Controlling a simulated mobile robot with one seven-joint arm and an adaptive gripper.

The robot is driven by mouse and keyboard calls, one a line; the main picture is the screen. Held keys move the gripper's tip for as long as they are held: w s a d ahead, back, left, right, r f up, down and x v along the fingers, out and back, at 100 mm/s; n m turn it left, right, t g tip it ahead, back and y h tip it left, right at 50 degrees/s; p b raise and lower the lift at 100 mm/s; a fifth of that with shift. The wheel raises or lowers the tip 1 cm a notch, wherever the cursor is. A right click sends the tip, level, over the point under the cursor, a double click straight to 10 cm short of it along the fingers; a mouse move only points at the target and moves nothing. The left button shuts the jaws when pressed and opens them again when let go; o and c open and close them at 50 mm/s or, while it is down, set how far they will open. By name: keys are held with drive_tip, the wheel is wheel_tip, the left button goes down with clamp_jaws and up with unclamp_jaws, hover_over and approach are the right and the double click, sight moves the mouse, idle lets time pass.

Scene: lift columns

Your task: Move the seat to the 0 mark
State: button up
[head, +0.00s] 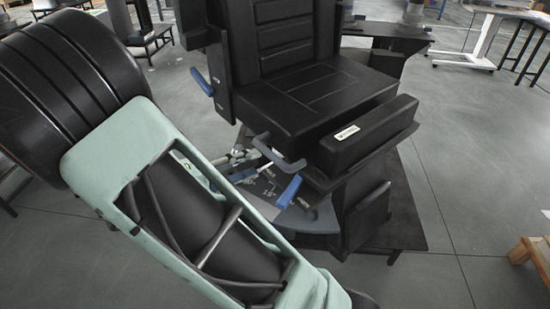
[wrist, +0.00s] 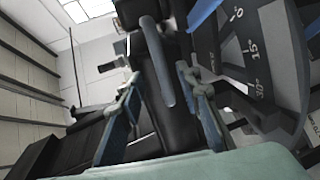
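The seat (head: 310,97) is black, with a ribbed backrest and a padded front block, and stands in the middle of the head view. A dark scale plate (wrist: 255,50) with white marks 0°, 15° and 30° shows at the right of the wrist view. My gripper (wrist: 163,105) is open, its two blue-grey fingers apart. A dark grey bent lever (wrist: 157,62) lies between and beyond the fingertips; contact cannot be told. This looks like the grey lever (head: 278,151) beneath the seat in the head view. My arm hides part of the seat's base. No seat pointer can be made out.
A blue-handled lever (head: 289,191) stands close to the grey one, and another blue lever (head: 202,81) is beside the backrest. A black side panel (head: 367,217) is below the front block. Open grey floor lies to the right, with a wooden pallet (head: 533,262) at the edge.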

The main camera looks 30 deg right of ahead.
sight(270, 158)
drive_tip(key=b+x, duration=0.1)
drive_tip(key=x, duration=0.7)
drive_tip(key=shift+c, duration=0.3)
clamp_jaws()
